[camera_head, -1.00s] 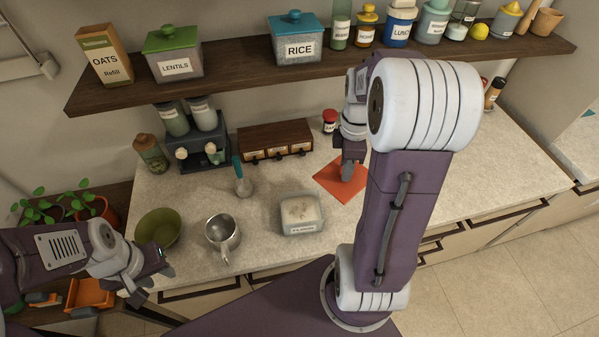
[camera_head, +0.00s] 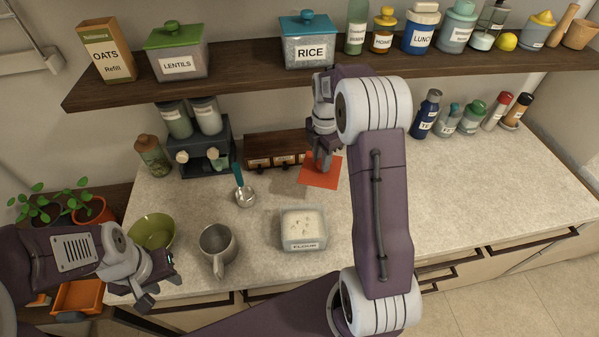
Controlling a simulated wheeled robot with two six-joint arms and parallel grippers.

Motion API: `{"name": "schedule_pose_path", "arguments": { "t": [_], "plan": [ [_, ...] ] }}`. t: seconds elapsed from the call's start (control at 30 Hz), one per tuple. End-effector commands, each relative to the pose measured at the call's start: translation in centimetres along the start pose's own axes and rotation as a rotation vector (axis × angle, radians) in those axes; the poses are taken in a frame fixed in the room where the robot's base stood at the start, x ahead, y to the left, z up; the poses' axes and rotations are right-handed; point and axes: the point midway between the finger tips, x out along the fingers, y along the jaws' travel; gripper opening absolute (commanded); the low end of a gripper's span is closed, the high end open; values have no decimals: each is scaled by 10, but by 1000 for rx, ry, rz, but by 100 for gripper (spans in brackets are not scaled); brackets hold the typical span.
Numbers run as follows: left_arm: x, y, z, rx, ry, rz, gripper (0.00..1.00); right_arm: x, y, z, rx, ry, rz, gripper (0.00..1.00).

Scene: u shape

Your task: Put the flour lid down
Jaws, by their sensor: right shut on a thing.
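The flour lid is a flat orange-red square (camera_head: 319,178) over the back of the counter, just in front of the small drawer box. My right gripper (camera_head: 324,165) is above it and shut on it; its fingers hide the grip point. I cannot tell whether the lid touches the counter. The clear flour container (camera_head: 303,229) stands uncovered on the counter, in front of the lid, with white flour showing. My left gripper (camera_head: 163,282) is open and empty at the front left, near the green bowl.
A metal jug (camera_head: 217,246), a green bowl (camera_head: 152,232) and a teal-handled scoop (camera_head: 245,196) stand left of the flour. The wooden drawer box (camera_head: 272,150) is close behind the lid. A shelf (camera_head: 240,78) overhangs the back. The counter's right side is largely clear.

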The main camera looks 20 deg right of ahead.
Motion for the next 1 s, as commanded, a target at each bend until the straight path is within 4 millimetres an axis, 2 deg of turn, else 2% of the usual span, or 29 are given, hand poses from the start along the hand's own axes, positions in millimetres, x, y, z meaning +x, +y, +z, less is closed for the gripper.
{"name": "schedule_pose_path", "arguments": {
  "t": [0.2, 0.4, 0.67, 0.83, 1.0],
  "plan": [
    [-18, 0, -2, 0, 0, 0, 36, 25, 42, -18, -2, 1, -3, 0],
    [-26, 0, -3, 0, 0, 0, 36, 43, 69, -29, 0, 0, -1, 0],
    [-28, 1, -3, 0, 0, 0, 36, 51, 74, -31, 2, 1, -2, 0],
    [-40, 1, -4, 0, 0, 0, 36, 80, 73, -31, 2, 1, -4, 0],
    [-39, 1, -4, 0, 0, 0, 36, 88, 74, -31, 1, 0, 1, 0]
  ]
}}
